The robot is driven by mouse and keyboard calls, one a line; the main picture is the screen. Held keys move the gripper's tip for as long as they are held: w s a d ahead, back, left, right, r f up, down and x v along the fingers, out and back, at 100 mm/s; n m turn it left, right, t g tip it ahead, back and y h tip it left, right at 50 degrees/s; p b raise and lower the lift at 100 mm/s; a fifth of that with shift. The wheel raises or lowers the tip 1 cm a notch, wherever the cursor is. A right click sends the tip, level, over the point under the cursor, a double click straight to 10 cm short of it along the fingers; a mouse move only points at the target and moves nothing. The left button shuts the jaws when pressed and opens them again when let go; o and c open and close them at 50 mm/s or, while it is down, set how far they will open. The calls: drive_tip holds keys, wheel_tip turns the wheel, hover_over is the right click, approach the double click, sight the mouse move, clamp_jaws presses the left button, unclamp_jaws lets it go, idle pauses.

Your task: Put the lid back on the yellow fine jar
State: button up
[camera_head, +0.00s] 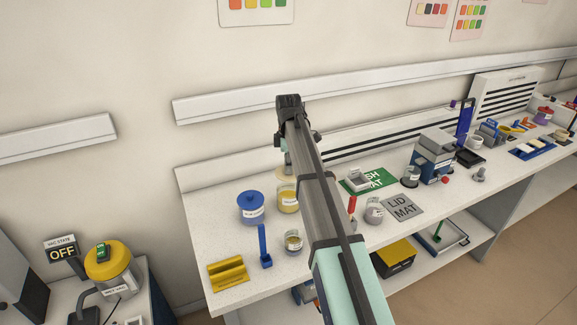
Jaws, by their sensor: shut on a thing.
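The yellow fine jar (288,198) is a clear glass jar with yellow contents, standing on the white bench beside a blue-lidded jar. Its right side is partly covered by my arm. My gripper (279,142) is above the jar, mostly hidden behind my own arm; only small dark parts show. A pale, cream-coloured piece (283,159), apparently the lid, is just above the jar's mouth, under my gripper. I cannot tell whether it touches the rim. The grey lid mat (403,207) lies to the right with nothing on it.
The blue-lidded jar (251,208) stands close on the left. A small glass jar (293,242), a blue upright tool (264,246) and a yellow holder (228,274) are in front. A red-handled item (352,208) and another jar (374,211) are right of my arm.

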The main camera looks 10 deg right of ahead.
drive_tip(key=shift+f+b, duration=1.25)
drive_tip(key=shift+f, duration=1.8)
drive_tip(key=shift+f+p, duration=0.2)
drive_tip(key=shift+p, duration=0.25)
idle(0.8)
drive_tip(key=o, duration=0.9)
drive_tip(key=shift+o, duration=0.4)
drive_tip(key=o, duration=0.4)
